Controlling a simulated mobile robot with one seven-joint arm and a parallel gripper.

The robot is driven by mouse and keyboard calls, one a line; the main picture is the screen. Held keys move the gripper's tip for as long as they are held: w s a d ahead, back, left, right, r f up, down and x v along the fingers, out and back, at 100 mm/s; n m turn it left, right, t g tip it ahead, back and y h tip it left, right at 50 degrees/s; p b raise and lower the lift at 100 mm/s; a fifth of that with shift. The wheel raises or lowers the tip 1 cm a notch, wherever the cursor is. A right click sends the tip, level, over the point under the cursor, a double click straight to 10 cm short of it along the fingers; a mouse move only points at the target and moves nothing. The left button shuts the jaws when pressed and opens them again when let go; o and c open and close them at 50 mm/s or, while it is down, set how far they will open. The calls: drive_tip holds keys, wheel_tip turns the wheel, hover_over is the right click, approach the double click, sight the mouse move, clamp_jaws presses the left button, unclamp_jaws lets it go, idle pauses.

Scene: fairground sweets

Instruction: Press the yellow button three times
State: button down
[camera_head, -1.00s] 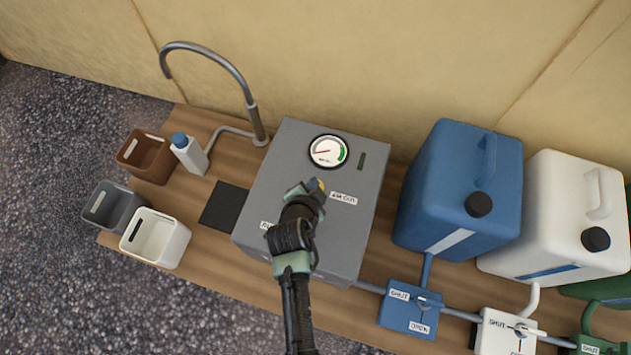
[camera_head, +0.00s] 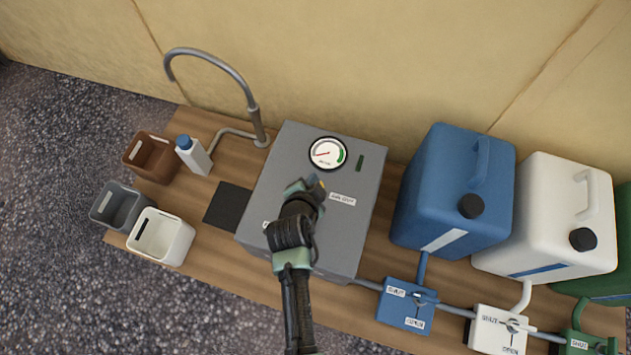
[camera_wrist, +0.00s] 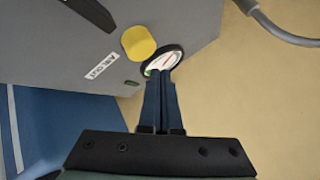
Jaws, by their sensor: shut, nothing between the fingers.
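The yellow button (camera_wrist: 139,42) stands out from the face of a grey box (camera_head: 352,213). In the wrist view it shows whole, up and to the left of the fingertips, beside a label. The fingertips overlap the round dial in the wrist view and appear apart from the button. My gripper also shows over the box face in the head view (camera_head: 306,187).
The dial (camera_head: 327,154) sits above the button. A curved tap (camera_head: 215,60) and a small white bottle (camera_head: 194,156) stand left. Blue (camera_head: 455,190) and white (camera_head: 545,220) canisters stand right, with valve boxes in front. Open bins (camera_head: 160,237) stand at the far left.

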wheel_tip(320, 180, up, 4)
drive_tip(key=p, duration=0.2)
drive_tip(key=shift+f+p, duration=0.15)
drive_tip(key=shift+p, duration=0.15)
drive_tip(key=shift+f, duration=0.1)
idle(0.4)
